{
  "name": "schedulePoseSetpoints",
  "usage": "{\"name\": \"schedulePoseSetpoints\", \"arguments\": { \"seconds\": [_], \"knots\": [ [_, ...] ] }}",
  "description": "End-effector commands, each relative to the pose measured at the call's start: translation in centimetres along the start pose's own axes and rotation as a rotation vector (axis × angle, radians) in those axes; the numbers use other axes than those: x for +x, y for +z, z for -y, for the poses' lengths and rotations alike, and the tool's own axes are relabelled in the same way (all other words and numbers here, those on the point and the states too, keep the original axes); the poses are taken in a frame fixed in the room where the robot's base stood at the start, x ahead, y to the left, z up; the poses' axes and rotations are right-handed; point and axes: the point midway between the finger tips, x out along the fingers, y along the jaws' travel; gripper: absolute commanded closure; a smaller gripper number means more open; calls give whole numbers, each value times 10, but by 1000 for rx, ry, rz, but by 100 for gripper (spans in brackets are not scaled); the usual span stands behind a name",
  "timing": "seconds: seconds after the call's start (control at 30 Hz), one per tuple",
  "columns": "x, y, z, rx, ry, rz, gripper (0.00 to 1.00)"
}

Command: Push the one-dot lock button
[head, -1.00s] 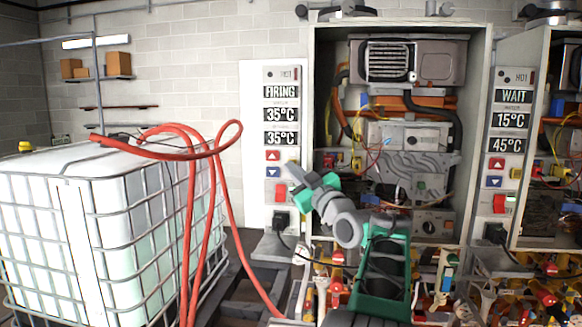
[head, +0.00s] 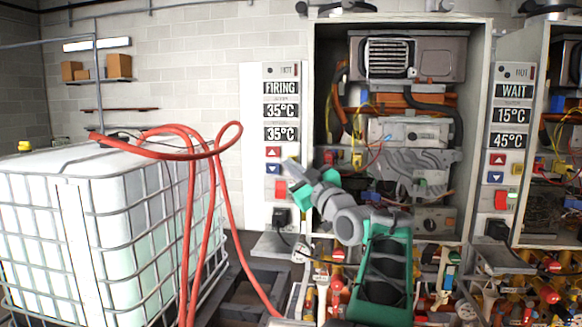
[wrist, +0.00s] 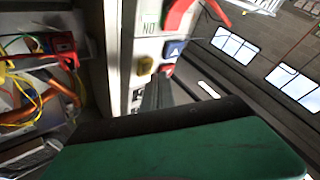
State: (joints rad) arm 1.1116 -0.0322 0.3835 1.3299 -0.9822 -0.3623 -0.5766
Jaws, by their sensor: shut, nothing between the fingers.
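The left heater's control panel (head: 281,140) shows FIRING and two 35°C readouts. Below them are a red up-arrow button (head: 273,152), a blue down-arrow button (head: 273,169) and a red rocker switch (head: 281,189). A small yellow button (wrist: 145,66) shows beside the blue button (wrist: 174,48) in the wrist view; I cannot make out a dot on it. My gripper (head: 289,169) is shut and empty, its tip in front of the panel's button area. In the wrist view its grey fingers (wrist: 156,93) point toward the yellow button; I cannot tell whether they touch.
The open heater cabinet (head: 483,130) with wires stands right of the panel. A second panel (head: 508,130) reads WAIT. A caged white tank (head: 100,210) with a red hose (head: 190,220) stands at left. Pipes and valves crowd below the cabinets.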

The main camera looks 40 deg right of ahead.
Motion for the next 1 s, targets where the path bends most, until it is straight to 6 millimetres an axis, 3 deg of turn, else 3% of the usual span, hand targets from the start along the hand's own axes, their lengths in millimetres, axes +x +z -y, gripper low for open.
{"name": "schedulePoseSetpoints", "arguments": {
  "seconds": [0.2,0.7,1.0],
  "knots": [
    [-2,-1,2,-1,0,-1,100],
    [-41,-27,30,-2,1,-1,100],
    [-42,-31,30,1,0,0,100]
  ]
}}
